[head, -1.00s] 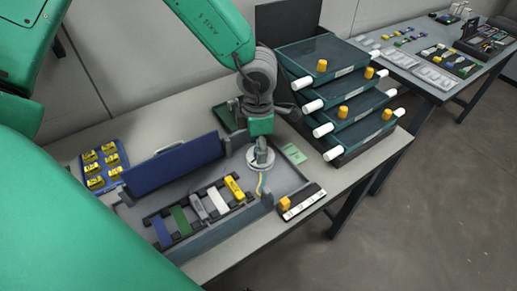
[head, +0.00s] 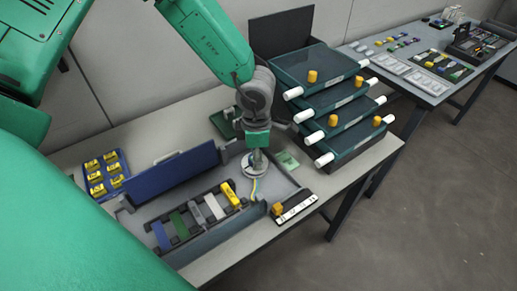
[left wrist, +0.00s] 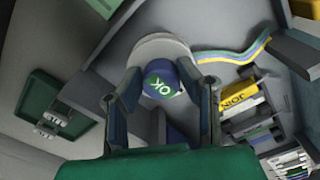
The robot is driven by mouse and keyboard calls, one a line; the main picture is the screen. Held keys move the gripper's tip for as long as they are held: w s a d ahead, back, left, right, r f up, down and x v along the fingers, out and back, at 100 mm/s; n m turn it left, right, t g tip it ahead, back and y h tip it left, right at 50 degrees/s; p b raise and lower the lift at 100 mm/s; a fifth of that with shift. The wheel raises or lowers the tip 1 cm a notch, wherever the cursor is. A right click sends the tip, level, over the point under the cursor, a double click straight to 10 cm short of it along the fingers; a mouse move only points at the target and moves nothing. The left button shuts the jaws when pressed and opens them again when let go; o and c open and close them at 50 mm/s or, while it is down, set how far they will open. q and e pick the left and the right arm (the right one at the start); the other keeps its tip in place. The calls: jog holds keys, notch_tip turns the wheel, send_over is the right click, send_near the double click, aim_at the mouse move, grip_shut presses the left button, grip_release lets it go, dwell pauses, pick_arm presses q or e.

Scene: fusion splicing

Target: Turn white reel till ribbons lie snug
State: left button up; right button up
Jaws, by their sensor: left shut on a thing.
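The white reel (head: 254,170) sits in the grey tray, right of the row of coloured blocks. It also shows in the left wrist view (left wrist: 160,46). My left gripper (head: 255,158) reaches down onto it, and in the left wrist view its fingers (left wrist: 165,95) stand on both sides of the reel's blue knob (left wrist: 178,100), which has a green and white "OK" top. It is shut on that knob. Blue and yellow ribbons (left wrist: 238,50) run from the reel's edge toward the blocks and curve somewhat. My right gripper is not in view.
The yellow block (head: 229,192) and several other blocks lie beside the reel. A blue raised lid (head: 175,170) stands behind them. Stacked drawers (head: 335,105) with white handles stand to the right. A blue tray of yellow pieces (head: 103,174) lies left.

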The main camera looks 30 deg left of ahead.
pick_arm(q)
jog(key=m+p, duration=0.2)
jog(key=p, duration=0.1)
jog(key=shift+s+a, duration=0.2)
jog(key=shift+m+p, duration=0.3)
jog(key=shift+m, duration=0.1)
jog(key=shift+f, duration=0.1)
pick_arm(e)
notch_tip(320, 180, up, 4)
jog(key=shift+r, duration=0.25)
pick_arm(q)
jog(key=o, duration=1)
jog(key=shift+o, duration=0.7)
jog(key=shift+a, duration=0.1)
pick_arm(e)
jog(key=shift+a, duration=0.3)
pick_arm(q)
jog(key=shift+a, duration=0.1)
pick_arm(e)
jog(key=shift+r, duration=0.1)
